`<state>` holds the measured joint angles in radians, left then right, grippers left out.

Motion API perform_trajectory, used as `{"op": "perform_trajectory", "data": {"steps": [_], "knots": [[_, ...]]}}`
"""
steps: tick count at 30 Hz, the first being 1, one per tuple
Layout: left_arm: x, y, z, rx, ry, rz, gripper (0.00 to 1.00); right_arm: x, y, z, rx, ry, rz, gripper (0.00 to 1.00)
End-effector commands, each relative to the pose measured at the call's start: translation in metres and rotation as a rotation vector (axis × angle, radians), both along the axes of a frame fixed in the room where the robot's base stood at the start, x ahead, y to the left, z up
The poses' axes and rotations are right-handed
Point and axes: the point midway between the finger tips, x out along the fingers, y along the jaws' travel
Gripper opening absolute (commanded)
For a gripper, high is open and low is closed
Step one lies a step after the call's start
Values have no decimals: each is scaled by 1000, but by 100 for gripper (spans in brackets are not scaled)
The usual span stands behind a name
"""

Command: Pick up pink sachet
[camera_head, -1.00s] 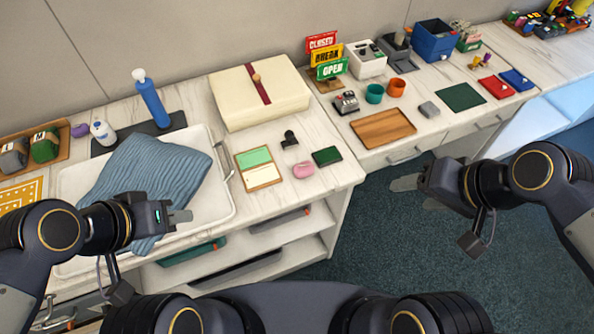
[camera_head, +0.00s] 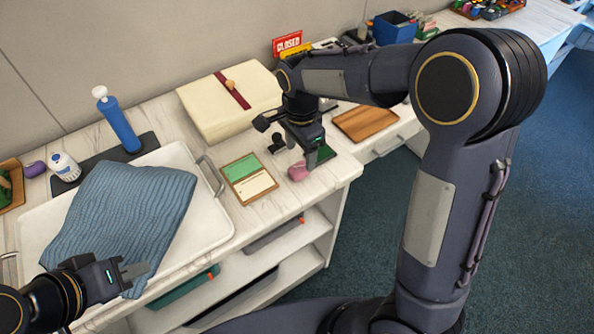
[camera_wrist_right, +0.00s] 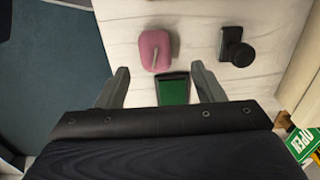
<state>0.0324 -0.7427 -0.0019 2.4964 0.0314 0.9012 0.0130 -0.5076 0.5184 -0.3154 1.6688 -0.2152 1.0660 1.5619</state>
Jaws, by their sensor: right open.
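The pink sachet (camera_head: 298,171) lies on the white counter near its front edge. In the right wrist view the pink sachet (camera_wrist_right: 155,48) lies just beyond the fingertips, apart from them. My right gripper (camera_head: 316,160) is open and low over the counter, just right of the sachet; its spread fingers also show in the wrist view (camera_wrist_right: 160,72). Nothing is between the fingertips but counter and a green item lying below. My left gripper (camera_head: 135,270) hangs near the blue cloth's front edge; its finger gap is unclear.
A dark green flat item (camera_head: 326,152) lies partly hidden behind my right gripper. A small black object (camera_head: 277,143) stands close behind the sachet. A green-and-white card (camera_head: 248,178) lies to its left. A cream box (camera_head: 225,103) is further back. A blue cloth (camera_head: 125,220) lies in the white tray.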

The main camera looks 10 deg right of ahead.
Motion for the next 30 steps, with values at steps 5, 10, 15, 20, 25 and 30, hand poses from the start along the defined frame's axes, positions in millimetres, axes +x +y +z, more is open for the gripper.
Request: {"op": "perform_trajectory", "data": {"steps": [5,10,15,20,25,30], "knots": [[0,0,2,0,0,0,21,-8,3,-26,-1,5,0,62],[0,0,1,0,0,0,21,-8,4,-46,0,3,0,62],[0,0,1,0,0,0,21,-7,4,-50,1,-1,1,62],[0,0,1,0,0,0,21,-7,4,-50,2,0,1,55],[0,0,1,0,0,0,21,-7,4,-49,2,0,1,33],[0,0,1,0,0,0,21,-7,4,-49,2,0,1,14]]}}
